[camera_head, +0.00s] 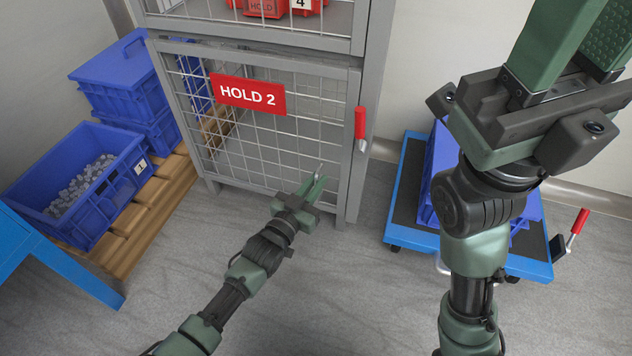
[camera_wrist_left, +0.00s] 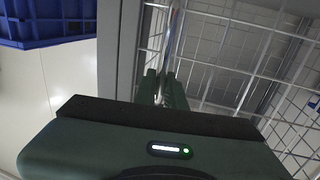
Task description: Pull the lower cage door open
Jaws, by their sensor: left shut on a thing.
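The lower cage door (camera_head: 278,134) is a grey-framed wire mesh panel with a red "HOLD 2" sign (camera_head: 248,94). My left gripper (camera_head: 316,184) is at the lower right part of the door, shut on a slim metal door handle (camera_head: 318,171). In the left wrist view the bright upright handle bar (camera_wrist_left: 175,42) runs down to the fingertips (camera_wrist_left: 161,88), which hide its lower part. I cannot tell whether the door is slightly ajar. My right gripper (camera_head: 580,50) is raised close to the camera at the upper right, its fingers apart and empty.
A red-handled latch (camera_head: 361,124) is on the cage's right post. Blue crates (camera_head: 118,90) and an open bin (camera_head: 75,190) stand on a pallet (camera_head: 150,205) at the left. A blue cart (camera_head: 400,205) stands at the right. Floor before the cage is clear.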

